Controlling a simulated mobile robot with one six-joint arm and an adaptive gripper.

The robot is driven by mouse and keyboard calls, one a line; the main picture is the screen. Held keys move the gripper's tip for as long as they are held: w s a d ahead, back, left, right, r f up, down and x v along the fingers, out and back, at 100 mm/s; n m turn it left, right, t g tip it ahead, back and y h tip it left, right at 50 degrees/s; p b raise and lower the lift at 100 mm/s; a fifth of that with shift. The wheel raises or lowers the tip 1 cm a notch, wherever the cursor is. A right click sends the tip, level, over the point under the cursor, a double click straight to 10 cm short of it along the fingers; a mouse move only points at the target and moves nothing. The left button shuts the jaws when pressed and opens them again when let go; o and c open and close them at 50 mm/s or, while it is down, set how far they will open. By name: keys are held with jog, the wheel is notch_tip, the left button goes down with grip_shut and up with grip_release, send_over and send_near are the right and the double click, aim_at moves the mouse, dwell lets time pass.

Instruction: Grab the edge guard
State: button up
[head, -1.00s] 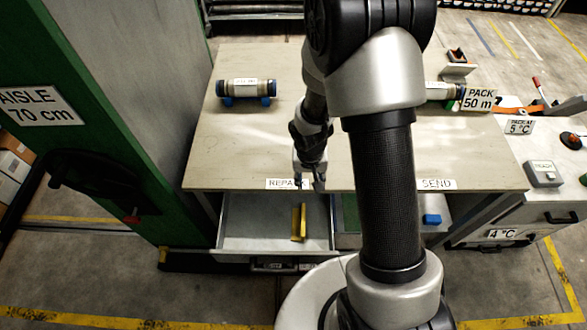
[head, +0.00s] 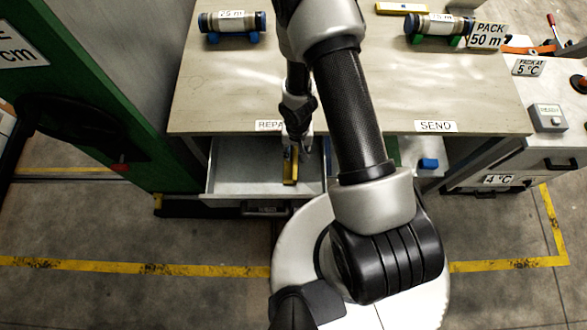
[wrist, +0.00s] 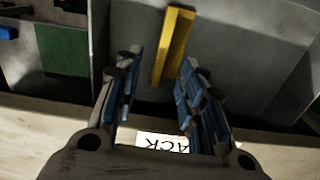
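The edge guard is a yellow angle-shaped strip (head: 291,168) lying in the open drawer (head: 235,180) under the table's front edge. In the wrist view the yellow strip (wrist: 174,45) lies just beyond my fingertips, roughly between their lines. My gripper (head: 297,147) is above the drawer at the strip's upper end in the head view. In the wrist view my gripper (wrist: 160,75) is open, with blue-padded fingers apart and nothing between them. I cannot tell how high it is above the strip.
The table edge with its label (wrist: 165,143) is close under my gripper. Capped cylinders (head: 232,23) rest on the table. Another yellow strip (head: 400,8) lies at the back.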

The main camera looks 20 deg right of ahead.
aim_at(295, 165)
notch_tip(295, 165, down, 5)
jog(key=b, duration=0.4)
jog(key=shift+f, duration=0.2)
jog(key=f+b, duration=0.1)
jog(key=b, duration=0.1)
jog(key=f+b, duration=0.4)
jog(key=shift+s+a+f+b, duration=0.1)
jog(key=shift+s+a+b, duration=0.1)
jog(key=shift+a+b, duration=0.15)
jog(key=shift+c, duration=0.4)
grip_shut()
